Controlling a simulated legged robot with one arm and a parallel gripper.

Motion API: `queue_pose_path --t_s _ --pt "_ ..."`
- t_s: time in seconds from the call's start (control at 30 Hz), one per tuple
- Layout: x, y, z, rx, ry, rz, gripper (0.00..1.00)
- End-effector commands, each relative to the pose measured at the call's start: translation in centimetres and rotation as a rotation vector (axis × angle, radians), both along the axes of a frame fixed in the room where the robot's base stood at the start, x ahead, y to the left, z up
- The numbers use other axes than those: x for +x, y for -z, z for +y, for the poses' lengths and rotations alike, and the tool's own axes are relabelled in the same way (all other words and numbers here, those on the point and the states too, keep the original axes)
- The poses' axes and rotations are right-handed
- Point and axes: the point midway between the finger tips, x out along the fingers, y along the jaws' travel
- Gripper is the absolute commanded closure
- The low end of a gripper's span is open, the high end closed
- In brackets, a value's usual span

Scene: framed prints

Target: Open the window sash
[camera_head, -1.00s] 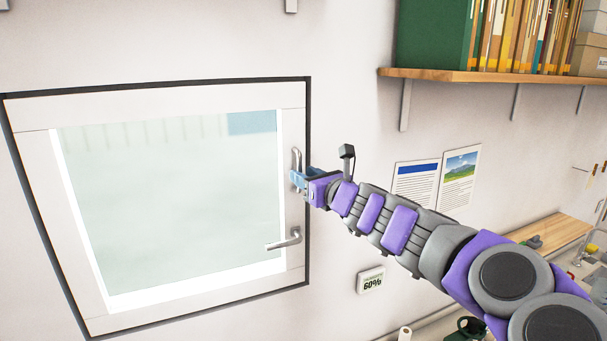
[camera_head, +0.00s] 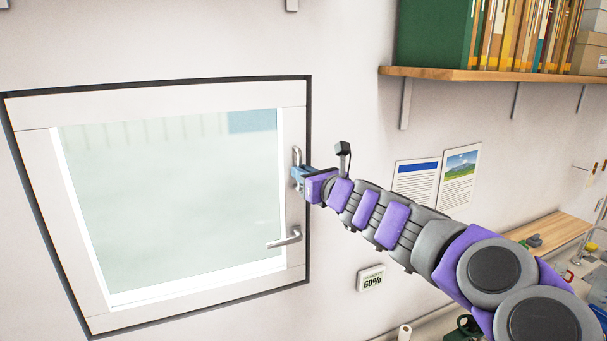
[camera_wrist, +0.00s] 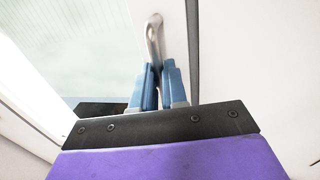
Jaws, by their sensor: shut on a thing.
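The window sash (camera_head: 150,297) has a white frame around a pale glass pane (camera_head: 180,200) and sits in a dark-edged opening in the wall. No gap shows around it. A grey upright pull handle (camera_head: 296,156) is on its right stile, and a grey lever handle (camera_head: 285,238) lies below, pointing left. My gripper (camera_head: 298,176) is at the lower part of the pull handle. In the wrist view, its blue fingers (camera_wrist: 157,84) are shut on the pull handle (camera_wrist: 154,38), whose curved top shows above them. The fingers hide the handle's lower part.
A wooden shelf (camera_head: 480,76) with folders and boxes hangs at the upper right. Two prints (camera_head: 416,184) and a small 60% display (camera_head: 371,278) are on the wall. A counter (camera_head: 550,232) with a sink lies at the lower right.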

Motion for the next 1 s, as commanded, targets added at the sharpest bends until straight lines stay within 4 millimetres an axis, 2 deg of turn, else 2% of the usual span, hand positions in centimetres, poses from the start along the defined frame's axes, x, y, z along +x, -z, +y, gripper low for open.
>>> queue_pose_path --t_s 0.47,1.0 --pt "-0.2 0.1 -0.1 0.003 0.0 -0.006 1.0" --pt "-3.9 1.3 -1.6 0.046 0.0 -0.109 1.0"
